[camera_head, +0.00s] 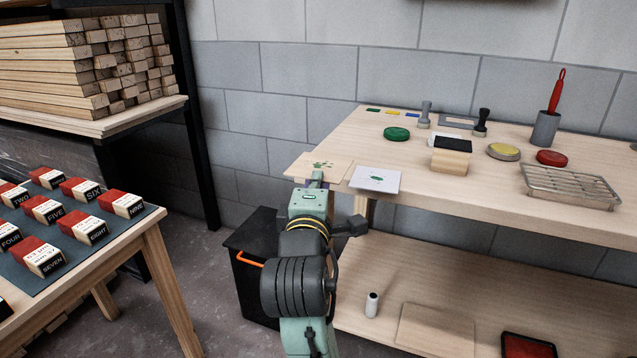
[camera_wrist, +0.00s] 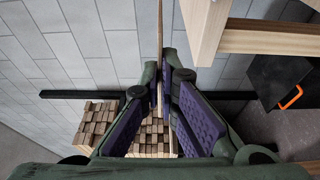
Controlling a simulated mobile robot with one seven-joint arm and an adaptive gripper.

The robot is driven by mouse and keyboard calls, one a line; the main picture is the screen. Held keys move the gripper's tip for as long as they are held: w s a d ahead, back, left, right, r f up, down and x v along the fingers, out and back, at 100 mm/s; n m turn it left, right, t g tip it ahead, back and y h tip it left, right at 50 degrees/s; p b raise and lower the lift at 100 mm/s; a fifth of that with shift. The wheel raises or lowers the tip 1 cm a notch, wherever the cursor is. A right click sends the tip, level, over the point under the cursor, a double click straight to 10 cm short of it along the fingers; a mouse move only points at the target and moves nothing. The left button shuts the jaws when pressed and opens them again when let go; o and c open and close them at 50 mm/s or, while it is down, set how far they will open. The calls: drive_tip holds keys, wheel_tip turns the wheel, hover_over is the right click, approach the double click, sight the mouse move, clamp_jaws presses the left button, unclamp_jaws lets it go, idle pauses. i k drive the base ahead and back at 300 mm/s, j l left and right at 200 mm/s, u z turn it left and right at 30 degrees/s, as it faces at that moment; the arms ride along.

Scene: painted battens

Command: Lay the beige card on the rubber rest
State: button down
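The beige card (camera_head: 326,165) has green marks and is held roughly level by the left end of the workbench. In the wrist view the card (camera_wrist: 160,45) shows edge-on as a thin strip running between the fingers. My gripper (camera_head: 318,178) is shut on it; the purple finger pads (camera_wrist: 160,85) lie on either side of it. I cannot tell for certain which thing is the rubber rest; a black-topped piece (camera_head: 453,143) stands behind a tan block (camera_head: 450,163) on the bench, right of the card.
A white card with a green mark (camera_head: 377,180) lies on the bench (camera_head: 330,146) right of my gripper. Round pads (camera_head: 396,133), stamps (camera_head: 424,114), a grey cup (camera_head: 545,128) and a wire rack (camera_head: 570,186) stand farther along. A black bin (camera_head: 252,270) is below left.

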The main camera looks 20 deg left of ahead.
sight(453, 145)
drive_tip(key=i+l+u, duration=0.2)
drive_tip(key=l, duration=0.3)
drive_tip(key=l+u, duration=0.15)
drive_tip(key=l, duration=0.3)
drive_tip(key=i+l+u, duration=0.2)
drive_tip(key=l, duration=0.3)
drive_tip(key=k, duration=0.1)
